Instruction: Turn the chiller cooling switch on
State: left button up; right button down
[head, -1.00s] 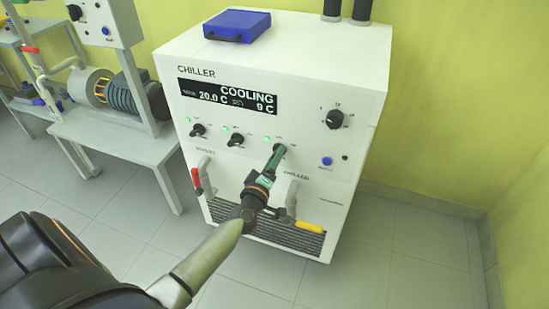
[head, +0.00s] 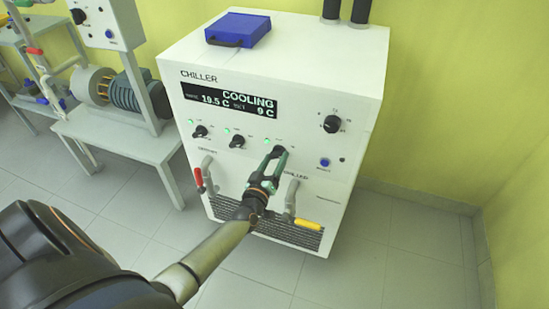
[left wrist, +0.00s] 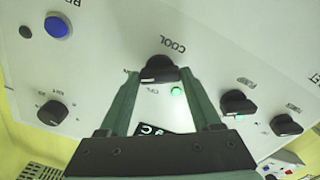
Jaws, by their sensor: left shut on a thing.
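The white chiller (head: 265,70) stands against the wall, and its display (head: 230,100) reads COOLING, 19.5 C and 9 C. The cooling switch (left wrist: 158,70) is a black knob marked COOL in the left wrist view. A lit green lamp (left wrist: 177,90) is beside it. My left gripper (head: 276,153) reaches the front panel and is shut on this knob, with one green finger on each side of it. My right gripper is not in view.
Two more black knobs (head: 200,131) (head: 237,142) sit left of the gripper. A larger dial (head: 333,123) and a blue button (head: 325,162) are to the right. Below are a red-handled valve (head: 199,178) and a yellow-handled valve (head: 306,223). A blue case (head: 238,27) lies on top.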

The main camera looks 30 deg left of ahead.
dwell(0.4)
pick_arm(q)
jog(key=o, duration=1.4)
jog(key=shift+s, duration=0.1)
jog(key=p+v, duration=0.2)
jog(key=v, duration=1)
jog(key=shift+s, duration=0.2)
